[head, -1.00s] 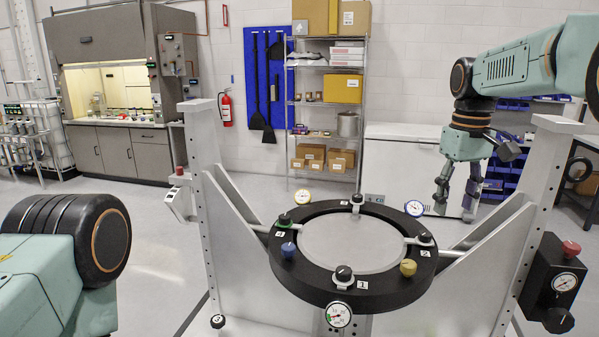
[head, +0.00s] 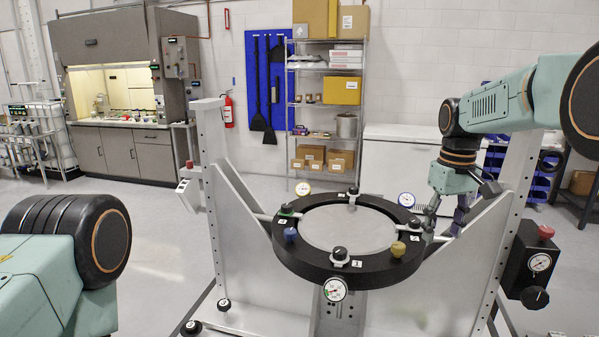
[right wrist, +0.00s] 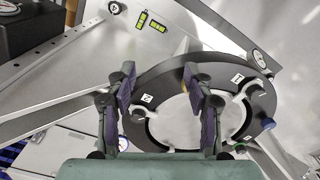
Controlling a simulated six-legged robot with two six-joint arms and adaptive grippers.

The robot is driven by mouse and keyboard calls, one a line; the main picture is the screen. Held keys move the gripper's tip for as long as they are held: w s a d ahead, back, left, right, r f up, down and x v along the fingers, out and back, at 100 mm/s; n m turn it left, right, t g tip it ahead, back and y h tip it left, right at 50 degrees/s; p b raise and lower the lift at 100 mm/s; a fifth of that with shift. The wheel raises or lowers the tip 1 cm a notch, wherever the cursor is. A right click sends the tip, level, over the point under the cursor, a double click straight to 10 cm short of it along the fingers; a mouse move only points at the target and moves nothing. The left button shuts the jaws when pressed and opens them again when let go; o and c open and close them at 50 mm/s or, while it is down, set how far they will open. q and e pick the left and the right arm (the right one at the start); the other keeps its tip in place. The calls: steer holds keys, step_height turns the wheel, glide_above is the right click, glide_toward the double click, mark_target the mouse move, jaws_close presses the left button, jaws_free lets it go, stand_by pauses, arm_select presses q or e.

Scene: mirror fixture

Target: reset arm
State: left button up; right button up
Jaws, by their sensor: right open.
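The mirror fixture holds a black ring (head: 300,262) around a pale round disc (head: 348,229). Small clamps with black knobs sit around the ring, with a blue knob (head: 291,235) and a yellow knob (head: 398,249).
The fixture's left post (head: 209,150) and right post (head: 513,190) rise beside the ring. A black box with a gauge and red knob (head: 530,260) hangs at the right. A shelf rack (head: 327,110) and fume hood (head: 118,90) stand behind. Floor is clear at left.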

step_height(320, 180, down, 16)
steer(key=s+a, duration=0.2)
steer(key=s, duration=0.1)
steer(key=s+a+f+m, duration=0.1)
steer(key=s+a+f, duration=0.1)
steer(key=s+f, duration=0.9)
steer(key=s+a+f+m, duration=0.1)
steer(key=s+f, duration=0.4)
steer(key=s, duration=0.3)
steer(key=s+f, duration=0.4)
steer(key=s, duration=0.3)
steer(key=s+r+m, duration=0.1)
steer(key=s+r, duration=0.1)
steer(key=s, duration=1.2)
arm_select(q)
step_height(320, 180, down, 26)
steer(key=w+b, duration=0.1)
steer(key=b, duration=2.4)
steer(key=shift+r, duration=0.25)
arm_select(e)
step_height(320, 180, down, 26)
steer(key=shift+w+a, duration=0.35)
steer(key=shift+a, duration=0.1)
arm_select(q)
steer(key=shift+s+r, duration=0.1)
arm_select(e)
steer(key=shift+s+r, duration=0.1)
steer(key=shift+r, duration=0.05)
